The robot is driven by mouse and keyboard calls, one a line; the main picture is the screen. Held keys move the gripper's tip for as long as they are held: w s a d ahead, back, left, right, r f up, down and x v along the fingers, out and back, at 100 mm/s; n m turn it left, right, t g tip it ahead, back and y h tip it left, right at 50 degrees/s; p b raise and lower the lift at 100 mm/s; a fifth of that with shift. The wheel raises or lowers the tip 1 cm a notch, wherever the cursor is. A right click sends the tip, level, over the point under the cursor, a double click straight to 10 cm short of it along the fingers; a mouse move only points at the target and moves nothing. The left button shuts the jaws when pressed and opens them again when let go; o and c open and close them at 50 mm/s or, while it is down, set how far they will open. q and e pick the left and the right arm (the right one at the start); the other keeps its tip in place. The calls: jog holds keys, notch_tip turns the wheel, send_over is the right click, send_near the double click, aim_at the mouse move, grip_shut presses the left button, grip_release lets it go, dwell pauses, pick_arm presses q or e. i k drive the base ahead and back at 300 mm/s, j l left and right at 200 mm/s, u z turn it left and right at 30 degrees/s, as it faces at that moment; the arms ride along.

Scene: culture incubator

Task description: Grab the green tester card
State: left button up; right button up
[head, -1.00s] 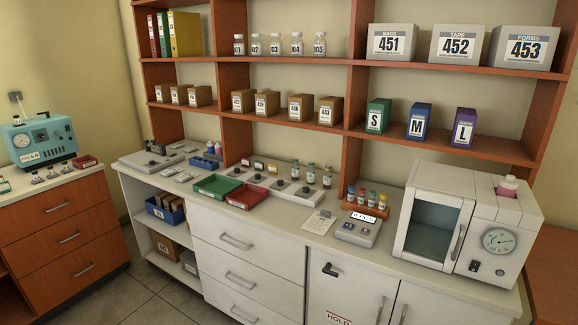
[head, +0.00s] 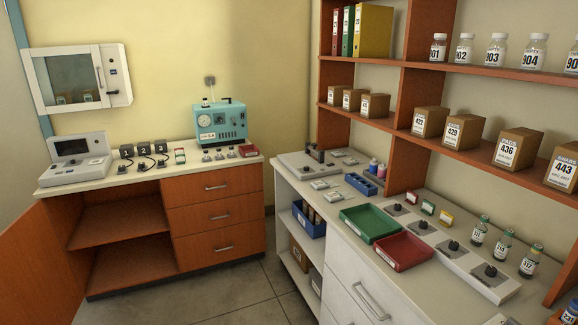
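No card can be clearly made out as the green tester card. A small upright piece with some green and red on it (head: 180,156) stands on the left counter, left of the teal machine; it is too small to identify. Neither of my grippers is in view.
The left counter (head: 115,182) also holds a teal machine (head: 220,124), a grey screen device (head: 77,160) and several small black devices. Shelves with boxes and bottles stand above the right counter. The tiled floor (head: 245,290) between the counters is clear.

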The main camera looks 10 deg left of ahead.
aim_at(181, 159)
jog(key=i+j+u, duration=0.15)
jog(key=i+u, duration=0.55)
jog(key=i, duration=0.15)
jog(key=i+u, duration=0.4)
jog(key=i+j, duration=0.15)
jog(key=i, duration=1.5)
